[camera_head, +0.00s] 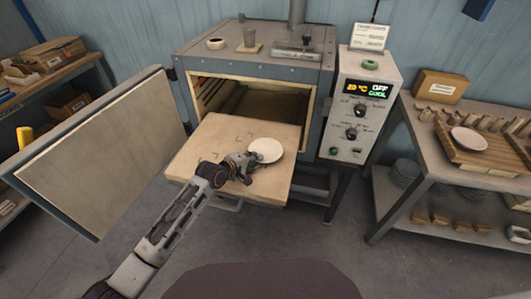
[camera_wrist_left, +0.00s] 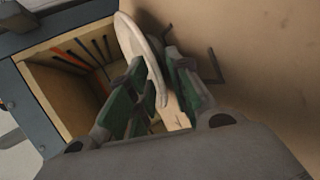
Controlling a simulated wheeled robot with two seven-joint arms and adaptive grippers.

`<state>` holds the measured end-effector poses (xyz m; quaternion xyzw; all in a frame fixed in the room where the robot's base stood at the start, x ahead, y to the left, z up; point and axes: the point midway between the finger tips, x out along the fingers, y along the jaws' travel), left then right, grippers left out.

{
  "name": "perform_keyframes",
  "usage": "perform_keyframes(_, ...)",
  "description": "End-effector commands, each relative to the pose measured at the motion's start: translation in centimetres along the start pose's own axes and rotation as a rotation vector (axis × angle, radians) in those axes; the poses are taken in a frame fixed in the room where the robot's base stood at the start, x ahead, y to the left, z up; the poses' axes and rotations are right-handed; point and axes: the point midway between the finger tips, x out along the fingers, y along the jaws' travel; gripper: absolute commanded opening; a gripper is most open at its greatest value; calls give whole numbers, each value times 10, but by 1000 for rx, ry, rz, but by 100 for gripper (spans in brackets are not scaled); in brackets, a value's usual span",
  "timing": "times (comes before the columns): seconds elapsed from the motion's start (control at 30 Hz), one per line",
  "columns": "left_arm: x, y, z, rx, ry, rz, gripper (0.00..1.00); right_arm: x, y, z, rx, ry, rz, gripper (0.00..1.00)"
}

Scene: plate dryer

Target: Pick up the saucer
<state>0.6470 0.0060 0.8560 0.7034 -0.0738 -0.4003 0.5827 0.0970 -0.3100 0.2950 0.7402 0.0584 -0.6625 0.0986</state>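The white saucer (camera_head: 266,150) is over the right part of the pale slab in front of the open oven. My left gripper (camera_head: 243,161) is at its near left rim. In the left wrist view the saucer (camera_wrist_left: 143,52) shows nearly edge-on. Its rim lies between the two green-padded fingers of the left gripper (camera_wrist_left: 155,82), which look closed on it from both sides. Whether the saucer still touches the slab is hard to tell. My right gripper is not in view.
The slab (camera_head: 205,150) juts out of the oven (camera_head: 255,68). The open oven door (camera_head: 100,150) stands at the left. The control box (camera_head: 362,105) is at the right. A side table (camera_head: 425,135) holds a wooden rack with another plate (camera_head: 469,139).

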Motion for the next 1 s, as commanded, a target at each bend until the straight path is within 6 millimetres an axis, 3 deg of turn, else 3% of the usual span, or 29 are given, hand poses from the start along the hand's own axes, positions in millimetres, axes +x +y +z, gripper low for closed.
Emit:
perform_keyframes(0.13,0,0,0,0,0,0,19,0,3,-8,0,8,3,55)
perform_keyframes(0.3,0,0,0,0,0,0,0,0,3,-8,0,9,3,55)
perform_keyframes(0.77,-1,2,0,0,0,1,0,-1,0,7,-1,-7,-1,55)
perform_keyframes(1.0,-10,20,0,0,-1,4,0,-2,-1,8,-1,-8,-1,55)
